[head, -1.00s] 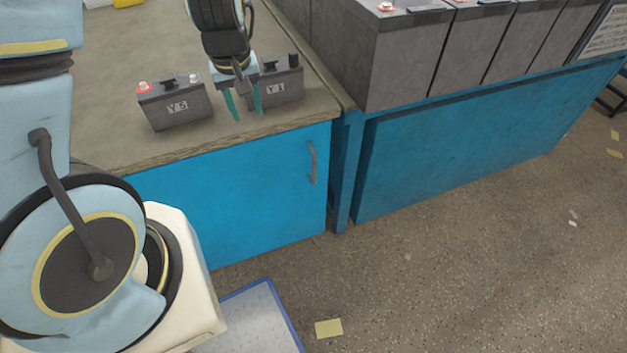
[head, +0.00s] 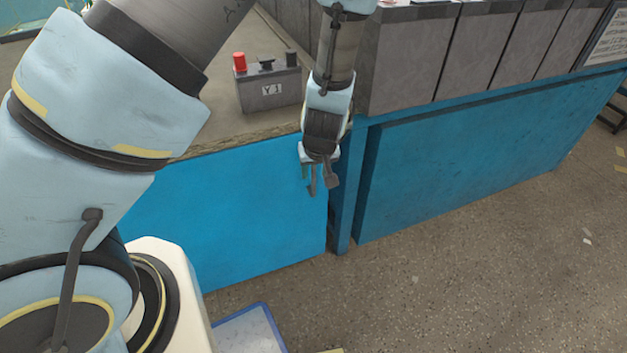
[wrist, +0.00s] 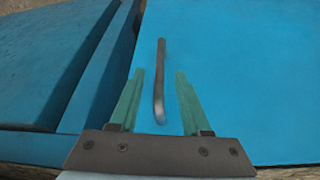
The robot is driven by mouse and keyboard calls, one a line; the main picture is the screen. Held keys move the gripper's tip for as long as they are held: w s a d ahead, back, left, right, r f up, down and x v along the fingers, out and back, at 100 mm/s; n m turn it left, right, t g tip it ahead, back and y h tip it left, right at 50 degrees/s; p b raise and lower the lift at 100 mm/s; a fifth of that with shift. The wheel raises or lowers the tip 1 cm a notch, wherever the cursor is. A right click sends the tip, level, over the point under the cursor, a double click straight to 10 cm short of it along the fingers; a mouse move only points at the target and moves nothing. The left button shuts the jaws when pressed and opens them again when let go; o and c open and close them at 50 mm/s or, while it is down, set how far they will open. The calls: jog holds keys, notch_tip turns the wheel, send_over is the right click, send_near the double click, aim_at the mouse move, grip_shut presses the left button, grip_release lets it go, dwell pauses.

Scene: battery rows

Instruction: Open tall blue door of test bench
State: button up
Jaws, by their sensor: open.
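The blue door (head: 240,215) of the test bench is closed, below the worktop in the head view. It fills the right part of the wrist view (wrist: 240,80). Its grey bar handle (wrist: 159,85) stands between my two green fingers in the wrist view, with a gap on each side. My gripper (head: 320,190) hangs in front of the door's right edge in the head view and hides the handle there. The fingers (wrist: 158,100) are open and hold nothing. I cannot tell how far they are from the door face.
A battery marked Y 1 (head: 268,88) stands on the worktop (head: 225,125) above the door. A blue post and a blue rack (head: 460,150) bearing several large grey batteries (head: 410,55) are just right of the gripper.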

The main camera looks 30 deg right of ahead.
aim_at(314, 176)
jog(key=x, duration=0.5)
jog(key=shift+f, duration=0.1)
grip_shut()
dwell(1.3)
